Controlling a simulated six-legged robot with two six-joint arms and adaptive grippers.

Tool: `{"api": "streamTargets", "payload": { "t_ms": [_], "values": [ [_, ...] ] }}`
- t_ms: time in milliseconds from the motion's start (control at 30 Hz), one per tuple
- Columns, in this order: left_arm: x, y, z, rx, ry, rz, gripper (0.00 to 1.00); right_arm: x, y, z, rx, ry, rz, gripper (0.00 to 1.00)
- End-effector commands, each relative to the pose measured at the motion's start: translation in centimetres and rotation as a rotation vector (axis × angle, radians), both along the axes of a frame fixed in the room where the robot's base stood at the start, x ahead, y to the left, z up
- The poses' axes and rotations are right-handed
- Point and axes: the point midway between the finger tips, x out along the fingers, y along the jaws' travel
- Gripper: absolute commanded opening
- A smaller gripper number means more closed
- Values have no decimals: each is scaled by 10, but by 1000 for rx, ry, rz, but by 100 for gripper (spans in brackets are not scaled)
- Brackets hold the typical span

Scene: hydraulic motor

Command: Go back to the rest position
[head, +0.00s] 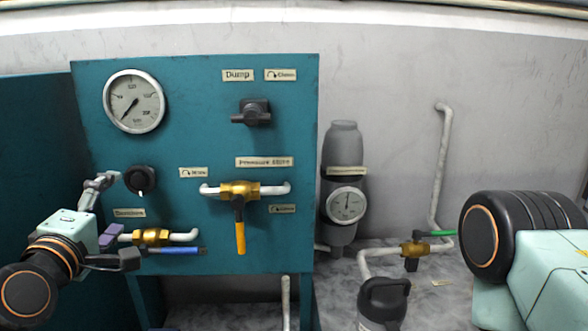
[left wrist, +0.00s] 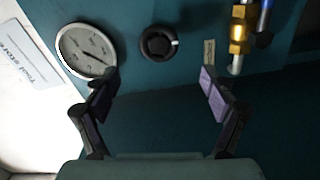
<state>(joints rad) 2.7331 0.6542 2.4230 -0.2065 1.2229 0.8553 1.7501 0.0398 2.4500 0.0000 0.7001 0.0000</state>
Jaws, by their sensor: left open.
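My left gripper (head: 112,248) is in front of the lower left of the teal panel (head: 215,120), near a brass valve (head: 150,237) with a blue handle (head: 175,251). In the left wrist view the left gripper (left wrist: 160,95) has its two fingers wide apart with nothing between them. A black knob (left wrist: 157,44) and a round gauge (left wrist: 86,50) show beyond the fingers. My right arm comes in from the right in the head view; its gripper is not seen.
The panel carries a large gauge (head: 134,101), a Dump knob (head: 252,112) and a brass valve with a yellow handle (head: 240,238) hanging down. Right of it stand a grey cylinder (head: 343,155) with a gauge and a green-handled valve (head: 414,250) on white pipe.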

Motion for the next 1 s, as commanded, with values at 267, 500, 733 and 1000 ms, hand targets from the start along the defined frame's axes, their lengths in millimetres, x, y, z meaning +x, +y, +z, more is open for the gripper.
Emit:
{"api": "streamTargets", "payload": {
  "t_ms": [267, 500, 733, 1000],
  "values": [
    [-11, -1, 1, 4, -3, -1, 84, 0, 0, 0, 0, 0, 0, 40],
    [7, 0, 0, 6, -1, 0, 84, 0, 0, 0, 0, 0, 0, 40],
    [36, 2, 0, 7, -1, -1, 84, 0, 0, 0, 0, 0, 0, 40],
    [78, 4, 0, 4, -2, -3, 84, 0, 0, 0, 0, 0, 0, 40]
  ]
}}
